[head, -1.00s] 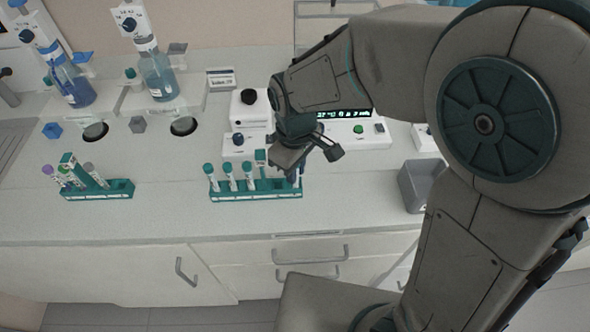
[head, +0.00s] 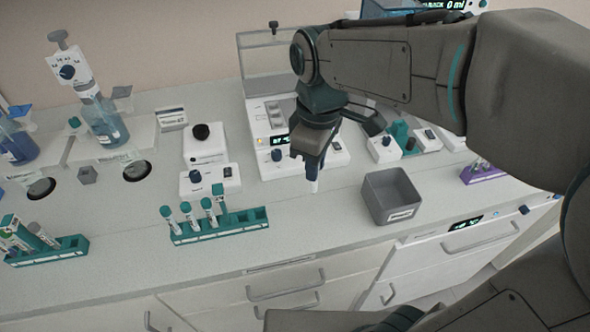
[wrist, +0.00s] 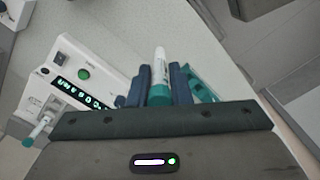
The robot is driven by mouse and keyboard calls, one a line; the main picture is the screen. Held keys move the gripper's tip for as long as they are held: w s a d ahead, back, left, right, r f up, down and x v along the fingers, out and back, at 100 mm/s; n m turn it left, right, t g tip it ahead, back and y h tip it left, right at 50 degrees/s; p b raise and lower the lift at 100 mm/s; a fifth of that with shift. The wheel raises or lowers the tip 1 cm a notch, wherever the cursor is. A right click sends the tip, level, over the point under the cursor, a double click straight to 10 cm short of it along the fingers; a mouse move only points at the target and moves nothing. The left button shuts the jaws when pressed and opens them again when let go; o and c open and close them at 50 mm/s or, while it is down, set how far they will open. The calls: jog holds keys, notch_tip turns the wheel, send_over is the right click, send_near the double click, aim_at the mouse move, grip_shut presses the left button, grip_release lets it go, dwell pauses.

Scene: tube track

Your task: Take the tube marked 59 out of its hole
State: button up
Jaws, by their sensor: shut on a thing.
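My gripper (head: 314,172) is shut on a tube (head: 313,186) and holds it above the bench, to the right of the teal rack (head: 245,226). In the wrist view the held tube (wrist: 160,66) has a white body and a teal cap, gripped between the two dark fingers. Its number cannot be read. The teal rack stands on the bench with several teal-capped tubes (head: 188,214) at its left and middle; its right end looks empty. The held tube is clear of the rack.
A grey open bin (head: 376,208) stands right of my gripper. A white device with a green display (head: 318,160) is behind it. A second teal rack (head: 62,250) is at far left and a purple rack (head: 482,176) at far right. Bench between rack and bin is clear.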

jog(key=shift+d+r, duration=0.1)
jog(key=shift+d, duration=0.05)
notch_tip(320, 180, up, 5)
jog(key=p, duration=0.4)
jog(key=shift+r, duration=0.2)
jog(key=shift+f, duration=0.15)
jog(key=shift+w, duration=0.15)
